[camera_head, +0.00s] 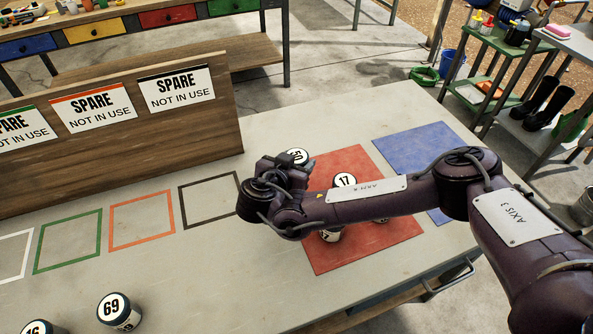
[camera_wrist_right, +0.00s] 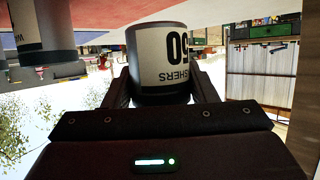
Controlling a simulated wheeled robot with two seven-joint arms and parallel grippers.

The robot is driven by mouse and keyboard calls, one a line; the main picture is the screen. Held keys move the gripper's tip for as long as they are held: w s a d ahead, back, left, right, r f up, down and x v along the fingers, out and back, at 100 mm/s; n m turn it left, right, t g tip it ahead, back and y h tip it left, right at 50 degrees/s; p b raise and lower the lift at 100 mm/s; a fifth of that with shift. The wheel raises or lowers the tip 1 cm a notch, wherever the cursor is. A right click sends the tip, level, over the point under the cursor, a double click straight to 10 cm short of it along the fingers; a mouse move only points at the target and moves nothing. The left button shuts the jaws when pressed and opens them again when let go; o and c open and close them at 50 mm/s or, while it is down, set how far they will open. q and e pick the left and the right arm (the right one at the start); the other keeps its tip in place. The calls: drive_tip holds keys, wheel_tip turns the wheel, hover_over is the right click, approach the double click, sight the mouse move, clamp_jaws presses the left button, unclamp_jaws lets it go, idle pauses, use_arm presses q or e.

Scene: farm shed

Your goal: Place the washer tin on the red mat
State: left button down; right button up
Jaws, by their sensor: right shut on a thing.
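My right gripper (camera_head: 287,167) is shut on the washer tin (camera_head: 297,156), a white and dark tin with 50 on its lid. In the right wrist view the washer tin (camera_wrist_right: 160,60) sits upside down in the picture between my fingers, its label reading 50 and WASHERS. The red mat (camera_head: 335,258) lies on the table under my right forearm. The tin is at the mat's far left edge; I cannot tell whether its base touches the mat. My left gripper is not in view.
Tin 17 (camera_head: 345,181) and another tin (camera_head: 331,235) stand on the red mat, partly hidden by my arm. A blue mat (camera_head: 410,148) lies to the right. Tin 69 (camera_head: 118,308) stands front left. Outlined squares and a wooden board (camera_head: 120,150) with SPARE signs lie left.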

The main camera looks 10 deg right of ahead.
wheel_tip(320, 180, down, 4)
drive_tip(key=shift+r, duration=0.15)
drive_tip(key=shift+f, duration=0.25)
drive_tip(key=shift+f, duration=0.15)
drive_tip(key=o, duration=1)
